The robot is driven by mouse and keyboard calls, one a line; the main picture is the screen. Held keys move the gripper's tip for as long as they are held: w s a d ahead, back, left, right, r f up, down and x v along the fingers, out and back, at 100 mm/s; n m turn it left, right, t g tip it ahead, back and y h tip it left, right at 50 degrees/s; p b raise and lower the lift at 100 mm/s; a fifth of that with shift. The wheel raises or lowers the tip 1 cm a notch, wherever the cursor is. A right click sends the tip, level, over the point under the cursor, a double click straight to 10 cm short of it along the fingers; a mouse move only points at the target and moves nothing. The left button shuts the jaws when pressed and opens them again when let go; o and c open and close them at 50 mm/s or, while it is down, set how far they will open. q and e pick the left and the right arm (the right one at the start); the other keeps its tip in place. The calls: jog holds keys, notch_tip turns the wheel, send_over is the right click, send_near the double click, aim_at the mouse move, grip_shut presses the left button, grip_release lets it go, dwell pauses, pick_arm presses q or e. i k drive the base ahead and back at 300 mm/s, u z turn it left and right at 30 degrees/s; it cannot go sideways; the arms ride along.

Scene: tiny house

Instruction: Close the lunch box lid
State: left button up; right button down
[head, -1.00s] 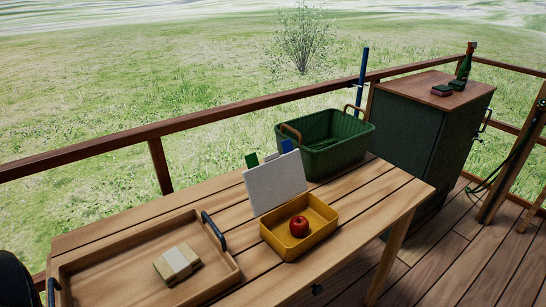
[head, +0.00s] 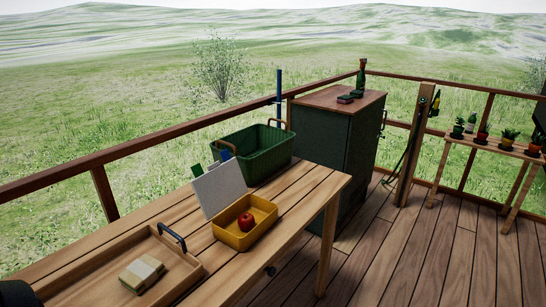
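The yellow lunch box (head: 245,238) sits on the wooden table with a red apple (head: 245,221) inside. Its pale grey lid (head: 218,189) stands up, open and tilted back, at the box's far left side. Neither gripper shows in the head view. A dark rounded shape at the bottom left corner is cut off by the frame, and I cannot tell what it is.
A wooden tray (head: 187,281) with a wrapped packet (head: 142,274) lies left of the box on the table (head: 310,196). A green basket (head: 268,158) stands behind the lid. A green cabinet (head: 338,151) is beyond the table. Deck floor (head: 400,255) at right is clear.

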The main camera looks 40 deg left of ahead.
aim_at(214, 190)
jog(key=z, duration=0.65)
jog(key=i, duration=1.35)
jog(key=u, duration=3.9)
